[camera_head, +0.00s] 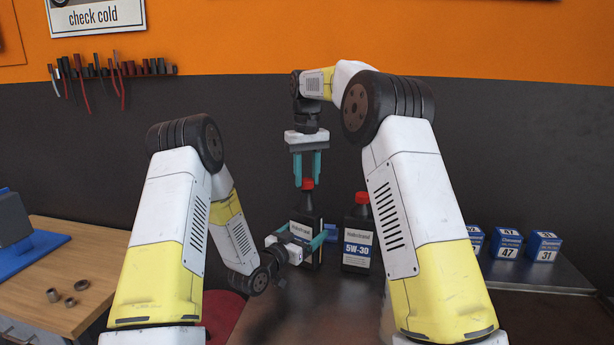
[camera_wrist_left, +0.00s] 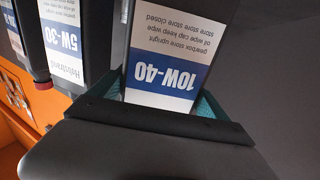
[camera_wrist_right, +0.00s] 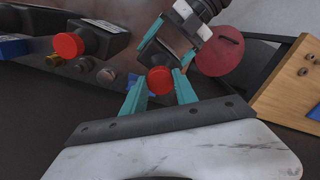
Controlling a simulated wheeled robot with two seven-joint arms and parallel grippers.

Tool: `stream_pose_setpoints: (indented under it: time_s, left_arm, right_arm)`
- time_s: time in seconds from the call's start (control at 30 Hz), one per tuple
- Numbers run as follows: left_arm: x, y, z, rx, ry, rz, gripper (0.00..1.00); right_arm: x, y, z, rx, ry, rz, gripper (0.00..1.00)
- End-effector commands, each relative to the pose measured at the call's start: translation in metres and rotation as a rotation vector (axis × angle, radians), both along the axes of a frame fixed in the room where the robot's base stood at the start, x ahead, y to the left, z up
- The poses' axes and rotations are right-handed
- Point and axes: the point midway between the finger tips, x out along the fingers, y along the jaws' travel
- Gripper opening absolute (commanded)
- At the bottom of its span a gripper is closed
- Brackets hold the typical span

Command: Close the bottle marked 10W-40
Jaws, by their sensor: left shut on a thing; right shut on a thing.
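The 10W-40 bottle (camera_head: 306,208) is a dark bottle standing upright on the dark table. Its 10W-40 label (camera_wrist_left: 165,70) shows in the left wrist view. My left gripper (camera_head: 303,240) is shut around the bottle's body from the left. My right gripper (camera_head: 307,176) points straight down above the bottle and is shut on the red cap (camera_head: 307,185). The cap sits at the top of the bottle's neck; it also shows between the fingertips in the right wrist view (camera_wrist_right: 160,80). The thread is hidden, so I cannot tell how tight the cap is.
A 5W-30 bottle (camera_head: 357,240) with a red cap stands close on the right. Blue and white boxes (camera_head: 508,246) stand farther right. A wooden bench (camera_head: 75,265) with metal rings is at the left. A red round seat (camera_wrist_right: 220,52) is nearby.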

Motion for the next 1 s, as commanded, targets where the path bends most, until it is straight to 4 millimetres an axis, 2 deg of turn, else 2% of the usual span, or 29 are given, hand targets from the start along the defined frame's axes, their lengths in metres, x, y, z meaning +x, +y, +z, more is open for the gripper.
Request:
stream_pose_setpoints:
  time_s: [0.3,1.0]
  left_arm:
    - [0.000,0.000,0.000,0.000,0.001,0.001,0.14]
    - [0.000,0.000,0.000,0.001,0.001,0.001,0.14]
  right_arm:
    - [0.000,0.000,-0.016,0.000,0.001,0.002,0.00]
    - [0.000,0.000,-0.019,0.000,0.001,0.002,0.00]
